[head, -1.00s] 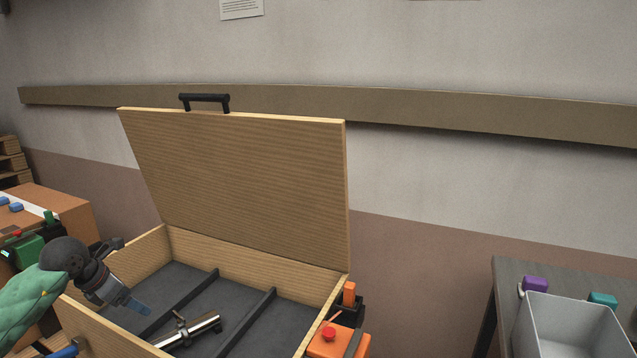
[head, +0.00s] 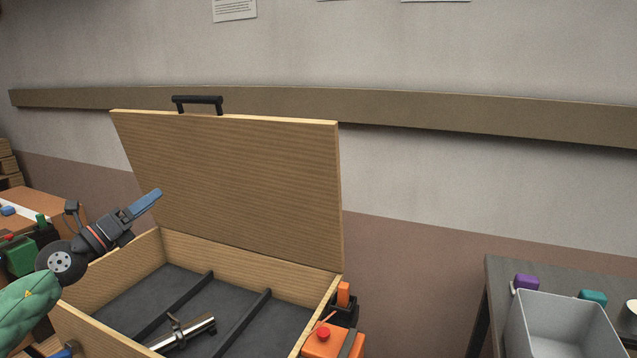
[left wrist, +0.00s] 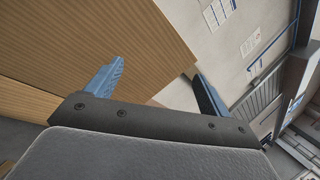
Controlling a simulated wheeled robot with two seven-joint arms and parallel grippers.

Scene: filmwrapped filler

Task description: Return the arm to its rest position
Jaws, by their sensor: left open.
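My left gripper (head: 148,203) comes in from the left in the head view. It is raised above the left wall of the wooden box and points up and right, in front of the open lid. In the left wrist view its two blue fingers (left wrist: 152,85) stand wide apart with nothing between them. The wooden box (head: 88,330) has its lid (head: 235,190) standing open, with a black handle (head: 198,99) on the top edge. A metal cylindrical piece (head: 185,335) lies in the middle compartment.
An orange device with a red button (head: 325,340) sits at the box's right side. A grey bin (head: 562,325) stands on a dark table (head: 500,272) at right, with purple (head: 526,281) and teal (head: 593,297) items behind it. A cardboard box (head: 62,205) stands at left.

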